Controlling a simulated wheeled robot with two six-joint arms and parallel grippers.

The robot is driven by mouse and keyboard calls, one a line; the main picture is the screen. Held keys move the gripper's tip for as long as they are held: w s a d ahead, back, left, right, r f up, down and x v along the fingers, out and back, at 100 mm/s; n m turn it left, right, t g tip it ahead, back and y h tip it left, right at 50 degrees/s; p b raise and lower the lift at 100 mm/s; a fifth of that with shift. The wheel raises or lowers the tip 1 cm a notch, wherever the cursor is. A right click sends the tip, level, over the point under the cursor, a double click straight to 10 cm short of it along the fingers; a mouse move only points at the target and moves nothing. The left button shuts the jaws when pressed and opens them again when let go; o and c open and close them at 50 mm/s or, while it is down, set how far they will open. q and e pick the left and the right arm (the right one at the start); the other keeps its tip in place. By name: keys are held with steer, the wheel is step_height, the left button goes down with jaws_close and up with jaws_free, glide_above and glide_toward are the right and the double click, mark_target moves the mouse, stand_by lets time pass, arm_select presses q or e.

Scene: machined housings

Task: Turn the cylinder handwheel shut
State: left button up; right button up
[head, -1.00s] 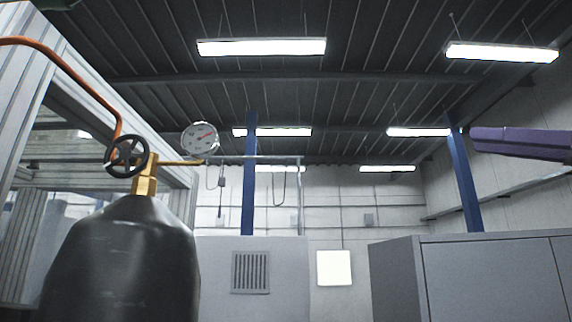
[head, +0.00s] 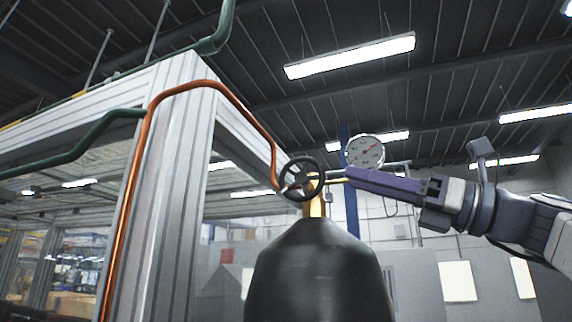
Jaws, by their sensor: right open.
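The black spoked handwheel (head: 302,178) sits on a brass valve (head: 314,208) at the top of a dark grey cylinder (head: 318,275). A round white pressure gauge (head: 366,151) with a red needle stands just right of the wheel. My right gripper (head: 350,176) comes in from the right, its purple fingers pointing left at the valve, with the tips just right of the wheel. It is open with nothing seen between the fingers. Whether the fingers touch the valve or gauge stem cannot be told. My left gripper is not in view.
An orange pipe (head: 135,200) runs from the valve up and over to the left, along a pale metal frame (head: 180,150). Green pipes (head: 75,150) cross at the left. Grey cabinets and a wall lie behind. The space above the gauge is clear.

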step_height(320, 180, up, 4)
steer(key=p, duration=0.4)
glide_above(309, 200)
steer(key=d, duration=0.1)
steer(key=shift+s+f, duration=0.2)
steer(key=shift+w+a, duration=0.15)
steer(key=shift+a, duration=0.35)
jaws_close()
